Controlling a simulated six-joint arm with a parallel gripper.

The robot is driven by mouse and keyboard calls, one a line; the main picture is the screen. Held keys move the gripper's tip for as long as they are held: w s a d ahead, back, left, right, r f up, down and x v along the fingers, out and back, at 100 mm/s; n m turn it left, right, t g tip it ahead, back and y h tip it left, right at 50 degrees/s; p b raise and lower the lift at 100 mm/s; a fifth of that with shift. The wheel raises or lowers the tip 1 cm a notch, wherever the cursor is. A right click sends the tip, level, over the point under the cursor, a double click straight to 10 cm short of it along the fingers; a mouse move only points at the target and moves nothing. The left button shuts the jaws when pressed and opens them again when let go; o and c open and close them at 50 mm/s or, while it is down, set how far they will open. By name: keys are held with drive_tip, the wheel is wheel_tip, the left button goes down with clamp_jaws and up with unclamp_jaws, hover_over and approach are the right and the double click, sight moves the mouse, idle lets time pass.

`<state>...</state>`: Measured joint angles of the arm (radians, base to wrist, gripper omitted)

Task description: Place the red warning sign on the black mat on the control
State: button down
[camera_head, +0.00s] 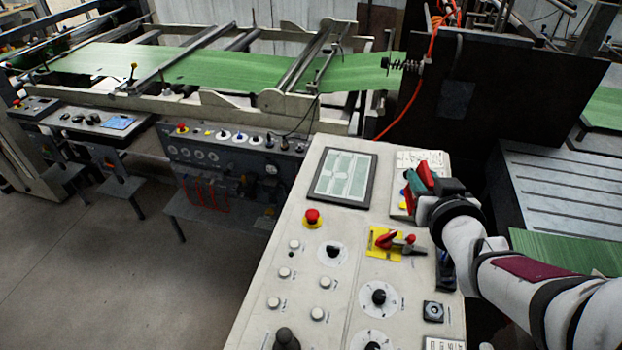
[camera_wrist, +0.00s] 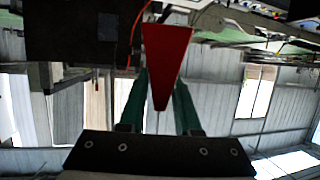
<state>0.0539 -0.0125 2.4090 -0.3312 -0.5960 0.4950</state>
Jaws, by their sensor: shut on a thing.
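My gripper (camera_head: 420,182) has teal fingers and is above the far right part of the pale control panel. It is shut on the red warning sign (camera_head: 426,174). In the wrist view the sign (camera_wrist: 166,58) is a red wedge between the two teal fingers (camera_wrist: 160,95), narrowing toward the gripper's body. Another red patch shows just left of the fingers in the head view; I cannot tell whether it is part of the sign. I cannot pick out the black mat with certainty. A dark-framed panel with a pale green face (camera_head: 342,176) lies on the control, left of my gripper.
The control panel (camera_head: 300,262) carries a red emergency button (camera_head: 312,217), a red-handled switch on a yellow plate (camera_head: 383,240), and several knobs and buttons. A pale printed card lies partly under my gripper. Behind stand the converting line with green sheet (camera_head: 230,72) and a dark machine plate (camera_head: 490,95).

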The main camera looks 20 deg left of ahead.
drive_tip(key=s+a+f+n+g+y, duration=0.6)
drive_tip(key=a+f+n+y, duration=0.3)
drive_tip(key=a+f, duration=0.15)
drive_tip(key=s+a+f+n+g+y, duration=0.1)
drive_tip(key=s+a+f+n+g, duration=0.15)
drive_tip(key=s+n+g, duration=0.6)
drive_tip(key=s+a+f+n+g, duration=0.1)
drive_tip(key=s+f+n+g, duration=0.3)
drive_tip(key=s, duration=0.7)
drive_tip(key=shift+m+g, duration=0.45)
drive_tip(key=shift+m, duration=0.1)
drive_tip(key=s+a+f, duration=0.2)
drive_tip(key=a, duration=0.1)
drive_tip(key=s+a+f, duration=0.1)
drive_tip(key=s+a, duration=0.2)
drive_tip(key=s+a+f, duration=0.2)
drive_tip(key=a, duration=0.1)
drive_tip(key=shift+s+f, duration=0.25)
drive_tip(key=shift+f, duration=0.1)
wheel_tip(320, 180, down, 4)
drive_tip(key=shift+a+f, duration=0.1)
